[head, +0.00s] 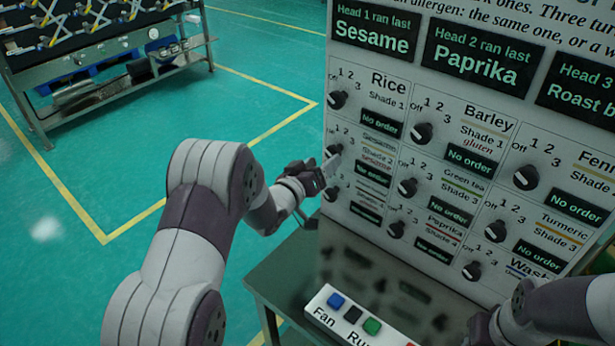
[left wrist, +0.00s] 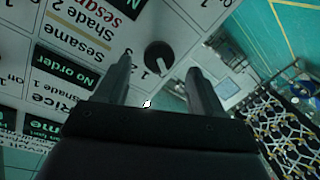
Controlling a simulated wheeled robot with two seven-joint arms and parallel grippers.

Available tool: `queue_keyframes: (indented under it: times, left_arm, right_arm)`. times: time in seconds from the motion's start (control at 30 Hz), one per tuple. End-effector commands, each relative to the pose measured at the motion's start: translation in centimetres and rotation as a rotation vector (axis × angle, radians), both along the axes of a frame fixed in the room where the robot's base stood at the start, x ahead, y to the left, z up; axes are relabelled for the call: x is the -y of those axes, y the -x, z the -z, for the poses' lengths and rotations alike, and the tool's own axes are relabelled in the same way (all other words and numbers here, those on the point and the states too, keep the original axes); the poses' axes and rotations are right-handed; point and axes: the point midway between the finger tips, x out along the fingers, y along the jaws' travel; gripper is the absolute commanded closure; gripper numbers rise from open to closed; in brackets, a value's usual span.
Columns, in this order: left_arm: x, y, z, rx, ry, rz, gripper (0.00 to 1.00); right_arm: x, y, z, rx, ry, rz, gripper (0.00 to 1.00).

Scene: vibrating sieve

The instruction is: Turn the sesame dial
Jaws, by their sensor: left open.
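The sesame dial (head: 334,150) is a small black knob on the white panel, in the left column below the Rice dial. In the left wrist view the sesame dial (left wrist: 158,57) appears between the two fingers, beside the upside-down Sesame label (left wrist: 88,38). My left gripper (head: 323,172) is open at the panel, with a finger close to the dial. In the left wrist view the left gripper (left wrist: 159,68) has its fingers apart, one on each side of the dial. I cannot tell whether they touch it. The dial's exact setting is unclear.
The Rice dial (head: 337,99) sits just above and another dial (head: 331,194) just below. The Barley dial (head: 421,133) and more knobs fill the panel to the right. A button box (head: 352,318) stands on the table (head: 279,282) in front. Green floor lies open to the left.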

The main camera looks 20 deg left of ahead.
Motion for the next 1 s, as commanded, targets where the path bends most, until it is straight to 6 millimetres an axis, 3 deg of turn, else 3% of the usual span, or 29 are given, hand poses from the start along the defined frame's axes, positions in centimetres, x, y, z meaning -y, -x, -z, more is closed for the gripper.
queue_keyframes:
  times: [0.2, 0.33, 0.87, 0.93, 1.0]
  left_arm:
    - [-1.5, 5.6, -0.3, 0.0, 0.0, -0.004, 0.32]
    - [-2.0, 7.6, -0.5, -0.001, 0.001, -0.002, 0.32]
    - [-2.2, 8.3, -0.7, 0.0, -0.002, 0.001, 0.32]
    - [-2.4, 8.4, 0.3, -0.033, -0.053, -0.007, 0.32]
    - [-3.5, 9.1, 3.3, -0.162, -0.143, -0.048, 0.32]
  right_arm:
    - [0.0, 0.0, 1.0, 0.0, 0.0, 0.0, 0.63]
    - [0.0, 0.0, 1.1, 0.0, 0.0, 0.0, 0.63]
    - [0.0, 0.0, 1.1, 0.0, 0.0, 0.0, 0.63]
    - [0.0, 0.0, 1.1, 0.0, 0.0, 0.0, 0.63]
    - [0.0, 0.0, 1.1, 0.0, 0.0, 0.0, 0.63]
